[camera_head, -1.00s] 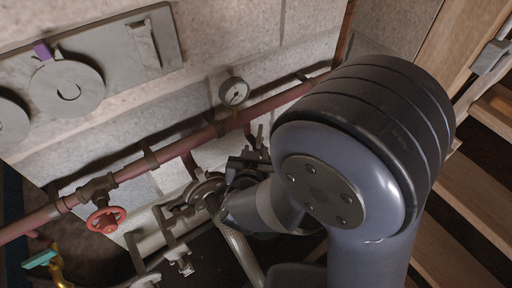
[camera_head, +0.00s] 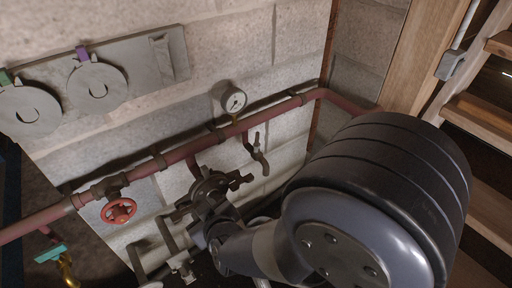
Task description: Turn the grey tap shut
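A small grey tap (camera_head: 258,152) hangs from a short red branch under the wall pipe, right of and below the gauge. It has a thin upright part and a spout bent downwards. My gripper (camera_head: 212,192) is left of and below the tap in the picture, apart from it. It is dark and overlaps dark metal fittings under another pipe branch, so its fingers are hard to pick out. I cannot tell whether it is open or shut. My arm reaches in from the lower right.
A red pipe (camera_head: 180,153) runs along the block wall, carrying a round gauge (camera_head: 234,101) and a red handwheel (camera_head: 118,211). A teal-handled brass valve (camera_head: 50,254) is at lower left. A grey plate (camera_head: 150,62) with discs is on the wall. Wooden steps (camera_head: 490,120) rise at right.

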